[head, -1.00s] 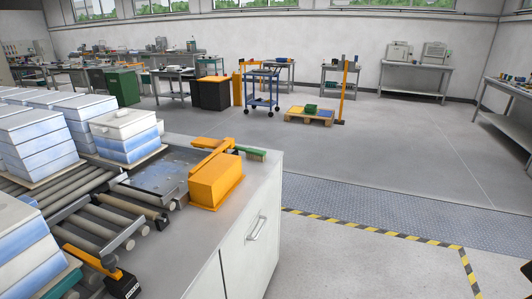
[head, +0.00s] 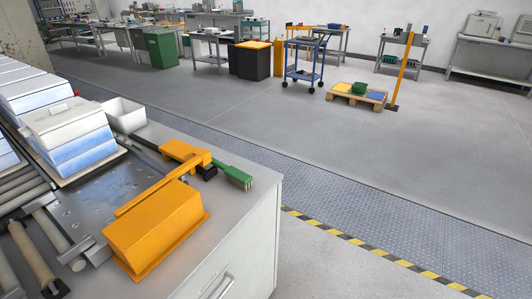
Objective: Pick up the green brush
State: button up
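The green brush (head: 234,174) lies on the grey countertop (head: 252,205) near its far right corner, in the head view. Its bristle end points toward the right edge. Its other end lies close to the dark end of an orange bar-like tool (head: 160,182); I cannot tell whether they touch. My gripper is not in view.
A large orange box-shaped block (head: 155,230) stands on the counter in front of the brush. A white open bin (head: 124,115) and stacked white-and-blue boxes (head: 70,130) stand to the left by the rollers. The floor right of the counter is open, with a yellow-black stripe (head: 380,255).

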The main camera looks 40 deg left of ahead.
aim_at(238, 178)
jog(key=i, duration=2.35)
jog(key=u, duration=4.1)
